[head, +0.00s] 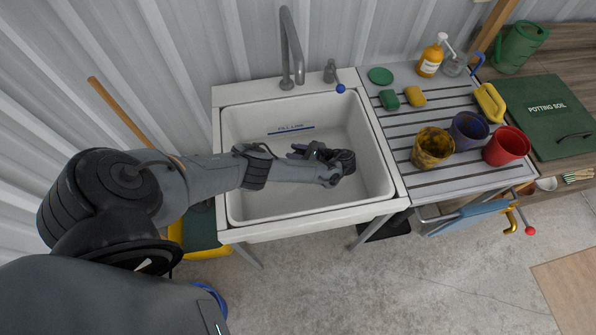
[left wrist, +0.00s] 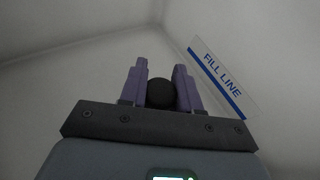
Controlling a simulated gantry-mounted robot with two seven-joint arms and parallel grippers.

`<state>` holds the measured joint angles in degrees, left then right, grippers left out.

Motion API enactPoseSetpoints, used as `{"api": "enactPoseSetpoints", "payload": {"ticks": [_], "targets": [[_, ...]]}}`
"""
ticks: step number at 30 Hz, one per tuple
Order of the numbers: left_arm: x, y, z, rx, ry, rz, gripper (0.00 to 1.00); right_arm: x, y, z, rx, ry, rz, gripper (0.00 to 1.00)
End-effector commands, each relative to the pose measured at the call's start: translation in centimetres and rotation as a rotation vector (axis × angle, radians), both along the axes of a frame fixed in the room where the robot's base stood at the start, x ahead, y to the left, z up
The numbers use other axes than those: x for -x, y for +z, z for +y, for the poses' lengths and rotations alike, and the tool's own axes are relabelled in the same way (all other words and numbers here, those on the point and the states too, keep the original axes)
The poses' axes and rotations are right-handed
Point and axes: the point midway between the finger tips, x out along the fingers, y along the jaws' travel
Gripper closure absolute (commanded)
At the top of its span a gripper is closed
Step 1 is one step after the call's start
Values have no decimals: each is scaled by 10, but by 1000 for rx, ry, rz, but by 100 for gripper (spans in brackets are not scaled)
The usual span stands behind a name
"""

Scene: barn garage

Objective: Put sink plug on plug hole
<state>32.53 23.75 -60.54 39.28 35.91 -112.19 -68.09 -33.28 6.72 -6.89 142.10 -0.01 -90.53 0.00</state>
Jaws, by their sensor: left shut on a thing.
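The white sink basin (head: 240,125) stands below the grey tap. My left gripper (head: 302,152) reaches into the basin from the left. In the left wrist view, my left gripper (left wrist: 160,85) has its two purple fingers closed around a small round black thing (left wrist: 162,92), which looks like the sink plug. The plug is hidden in the head view. The plug hole does not show in either view; my arm and gripper cover part of the basin floor. My right gripper is not in view.
A blue fill line label (left wrist: 222,80) is on the basin wall close to the gripper. The tap (head: 290,50) rises at the back. On the drainboard at the right stand yellow (head: 432,148), purple (head: 468,130) and red (head: 506,146) cups.

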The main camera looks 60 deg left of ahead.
Motion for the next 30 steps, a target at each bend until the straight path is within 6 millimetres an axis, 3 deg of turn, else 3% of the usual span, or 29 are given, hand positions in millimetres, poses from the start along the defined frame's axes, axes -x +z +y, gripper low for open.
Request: {"api": "enactPoseSetpoints", "payload": {"ticks": [3,9,17,25,30], "targets": [[1,-25,-1,2,15,1,97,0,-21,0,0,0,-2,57],[2,-52,0,2,14,1,97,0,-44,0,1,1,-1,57],[1,-62,1,1,14,0,97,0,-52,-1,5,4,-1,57],[2,-91,0,2,12,1,97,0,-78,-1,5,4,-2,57],[1,-98,0,1,13,0,97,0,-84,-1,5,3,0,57]]}}
